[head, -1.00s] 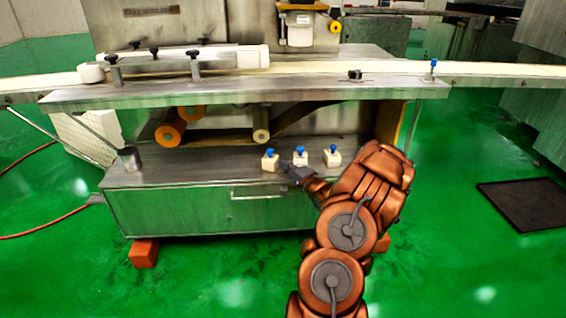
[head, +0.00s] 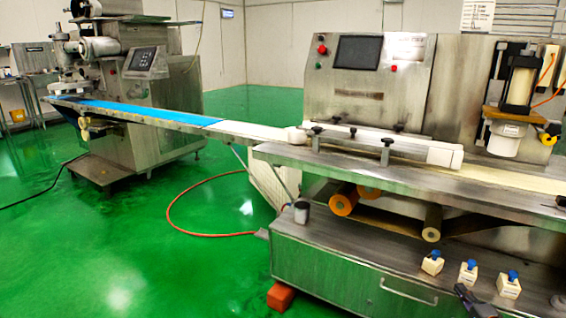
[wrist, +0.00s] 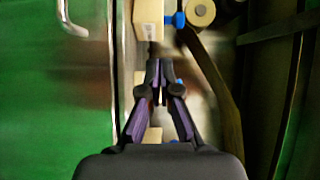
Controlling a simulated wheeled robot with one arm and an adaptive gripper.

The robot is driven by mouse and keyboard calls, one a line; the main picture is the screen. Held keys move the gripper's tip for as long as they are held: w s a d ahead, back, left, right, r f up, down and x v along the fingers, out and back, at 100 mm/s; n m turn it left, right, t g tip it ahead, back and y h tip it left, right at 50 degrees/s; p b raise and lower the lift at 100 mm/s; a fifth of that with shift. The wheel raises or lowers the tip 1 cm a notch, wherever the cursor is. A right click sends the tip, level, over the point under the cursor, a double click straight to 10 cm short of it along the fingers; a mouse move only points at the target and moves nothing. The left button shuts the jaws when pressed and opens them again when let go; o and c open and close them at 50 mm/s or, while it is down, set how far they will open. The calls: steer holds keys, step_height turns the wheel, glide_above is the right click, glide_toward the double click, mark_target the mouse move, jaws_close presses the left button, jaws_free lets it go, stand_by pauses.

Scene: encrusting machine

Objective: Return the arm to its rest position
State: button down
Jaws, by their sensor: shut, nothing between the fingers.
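My gripper (head: 462,292) shows at the lower right edge of the head view, dark and partly cut off; most of my arm is out of that view. In the wrist view my gripper (wrist: 157,88) has its dark, purple-sided fingers together with nothing between them. It is low over the machine's lower shelf, close to a row of cream blocks with blue knobs: a left one (head: 432,263), a middle one (head: 468,273) and a right one (head: 509,287). In the wrist view one block (wrist: 148,25) lies beyond the fingertips and another is partly hidden behind the gripper.
The steel machine (head: 340,255) with its conveyor (head: 500,174), rollers (head: 433,222) and door handle (head: 408,293) fills the right side. A blue belt (head: 150,110) leads to another machine (head: 130,95) at the left. Green floor with a red hose (head: 205,234) is open at the lower left.

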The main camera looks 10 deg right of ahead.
steer(key=w+a+r+n+g+p, duration=0.1)
steer(key=a+r+n+g+p, duration=0.4)
steer(key=a+r+p, duration=0.55)
steer(key=w+a+r+n+g+p, duration=0.1)
steer(key=a+r+n+g+p, duration=0.5)
steer(key=r, duration=0.8)
steer(key=s+a+r+n+g+p, duration=0.2)
steer(key=s+a+r+p, duration=0.3)
steer(key=s+a+r, duration=0.3)
steer(key=s+a+r+n+g+y+p, duration=0.1)
steer(key=s+a+r+n+g+p, duration=0.2)
steer(key=s, duration=1.2)
steer(key=s+a+r+n+g+y+p, duration=0.1)
steer(key=s+a+r+n+g+p, duration=0.2)
steer(key=s+a+r+p, duration=0.6)
steer(key=s+a+r, duration=0.3)
steer(key=a+r, duration=0.2)
steer(key=a, duration=0.2)
